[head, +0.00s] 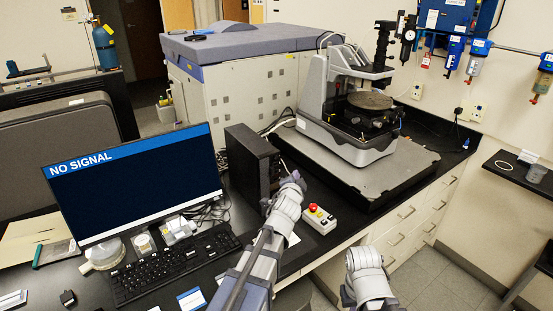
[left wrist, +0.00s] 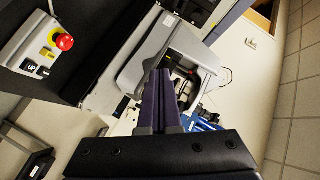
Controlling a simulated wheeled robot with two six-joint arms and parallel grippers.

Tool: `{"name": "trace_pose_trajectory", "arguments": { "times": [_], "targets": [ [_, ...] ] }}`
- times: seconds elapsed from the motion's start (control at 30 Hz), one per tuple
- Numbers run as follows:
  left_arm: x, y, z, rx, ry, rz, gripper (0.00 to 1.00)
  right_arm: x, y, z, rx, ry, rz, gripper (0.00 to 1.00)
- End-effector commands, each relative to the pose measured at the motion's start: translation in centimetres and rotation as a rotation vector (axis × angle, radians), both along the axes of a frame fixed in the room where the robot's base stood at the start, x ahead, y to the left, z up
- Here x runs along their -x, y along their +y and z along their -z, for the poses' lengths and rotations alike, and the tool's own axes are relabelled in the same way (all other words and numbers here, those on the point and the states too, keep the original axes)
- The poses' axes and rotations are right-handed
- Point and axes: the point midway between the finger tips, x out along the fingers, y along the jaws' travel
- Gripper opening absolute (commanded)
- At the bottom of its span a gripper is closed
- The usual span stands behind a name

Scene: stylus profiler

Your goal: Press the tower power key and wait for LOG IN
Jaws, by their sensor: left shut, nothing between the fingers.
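The black computer tower (head: 252,160) stands on the dark bench, right of the monitor, in the head view. I cannot make out its power key; my left arm covers part of the lower front. The monitor (head: 135,185) reads NO SIGNAL on a dark blue screen. My left arm reaches up in front of the tower. Its gripper (left wrist: 160,75) is shut and empty in the left wrist view, with the profiler behind it. I cannot tell whether it touches anything. My right arm's wrist shows at the lower middle of the head view, but its fingers do not.
A control box with a red stop button (head: 316,218) sits just right of my left wrist; it also shows in the left wrist view (left wrist: 45,45). The stylus profiler (head: 350,110) stands on a grey slab behind. A keyboard (head: 175,263) lies before the monitor.

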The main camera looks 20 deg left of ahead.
Motion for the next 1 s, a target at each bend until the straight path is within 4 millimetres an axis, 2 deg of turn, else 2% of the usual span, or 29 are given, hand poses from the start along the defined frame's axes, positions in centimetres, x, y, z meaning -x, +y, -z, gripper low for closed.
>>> {"name": "trace_pose_trajectory", "arguments": {
  "times": [0.17, 0.6, 0.8, 1.0],
  "targets": [
    [-0.9, 1.0, 0.0, 0.002, 0.001, -0.002, 0.00, 0.0, 0.0, 0.0, 0.000, 0.000, 0.000, 0.00],
    [-4.4, 5.5, 0.0, 0.003, 0.001, -0.002, 0.00, 0.0, 0.0, 0.0, 0.000, 0.000, 0.000, 0.00],
    [-5.2, 6.6, 0.0, 0.003, 0.001, -0.002, 0.00, 0.0, 0.0, 0.0, 0.000, 0.000, 0.000, 0.00],
    [-5.4, 6.9, 0.0, 0.002, 0.000, -0.001, 0.00, 0.0, 0.0, 0.0, 0.000, 0.000, 0.000, 0.00]
  ]
}}
